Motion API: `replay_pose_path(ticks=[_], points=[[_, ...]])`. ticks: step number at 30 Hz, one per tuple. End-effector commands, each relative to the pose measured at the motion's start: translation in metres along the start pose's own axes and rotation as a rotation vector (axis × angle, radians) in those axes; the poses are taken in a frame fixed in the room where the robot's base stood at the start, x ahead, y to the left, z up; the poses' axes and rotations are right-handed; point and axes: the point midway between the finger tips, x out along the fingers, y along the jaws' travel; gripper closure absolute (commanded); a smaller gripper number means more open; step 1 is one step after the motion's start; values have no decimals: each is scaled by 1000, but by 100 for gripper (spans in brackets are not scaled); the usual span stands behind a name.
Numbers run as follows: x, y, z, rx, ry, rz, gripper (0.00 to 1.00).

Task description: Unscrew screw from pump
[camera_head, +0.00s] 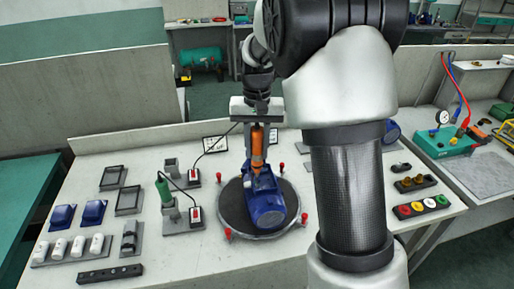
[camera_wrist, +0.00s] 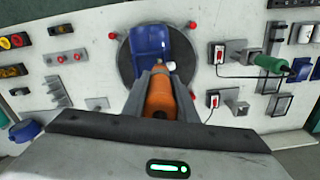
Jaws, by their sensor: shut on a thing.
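The blue pump (camera_head: 264,208) sits on a dark round plate (camera_head: 232,212) with red knobs around its edge. It also shows in the wrist view (camera_wrist: 150,42). My gripper (camera_head: 257,132) is shut on an orange tool (camera_head: 257,158), which looks like a screwdriver. In the wrist view the orange tool (camera_wrist: 161,96) lies between the two grey fingers. The tool is upright over the pump, its lower end close to the pump's top. I cannot tell whether it touches. I cannot make out the screw; the tool and gripper cover that area.
A green-handled tool (camera_head: 163,189) stands in a holder left of the plate. Two blue covers (camera_head: 94,211), empty trays (camera_head: 129,200) and several white cylinders (camera_head: 78,246) are further left. Coloured buttons (camera_head: 423,206) lie at the right. My arm hides part of the bench right of the pump.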

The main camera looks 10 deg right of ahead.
Motion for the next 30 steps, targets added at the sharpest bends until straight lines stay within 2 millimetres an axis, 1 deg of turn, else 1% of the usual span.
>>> replay_pose_path(ticks=[1,30], points=[[-4,0,-1,0,4,-1,99],[-33,0,0,0,2,-1,99]])
